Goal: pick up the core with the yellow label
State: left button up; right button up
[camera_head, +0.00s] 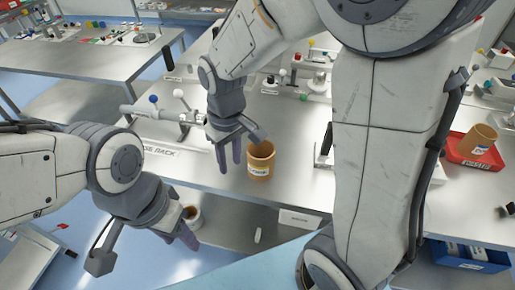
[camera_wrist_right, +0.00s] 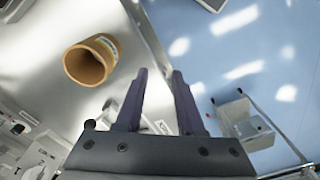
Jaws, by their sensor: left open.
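A brown hollow core (camera_head: 262,153) stands upright on the steel bench, close to its front edge. In the right wrist view the core (camera_wrist_right: 91,60) lies to the left of the two spread fingers (camera_wrist_right: 160,75). My left gripper (camera_head: 188,240) is low at the left, open. Another brown core with a white outside (camera_head: 194,212) shows just behind it, partly hidden.
A tilted brown core (camera_head: 474,139) sits in a red bin (camera_head: 470,158) marked as waste at the right. A blue bin (camera_head: 470,260) is below it. Bench fixtures with coloured knobs (camera_head: 153,99) stand behind the core. Another table is at the back left.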

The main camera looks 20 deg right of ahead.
jog(key=m, duration=0.2)
send_over(251, 176)
notch_tip(251, 176, down, 5)
jog(key=shift+w+r, duration=0.1)
jog(key=shift+w, duration=0.05)
notch_tip(251, 176, down, 10)
jog(key=shift+f+p, duration=0.1)
jog(key=shift+p, duration=0.95)
jog(key=shift+f, duration=0.35)
grip_shut()
jog(key=shift+w, duration=0.1)
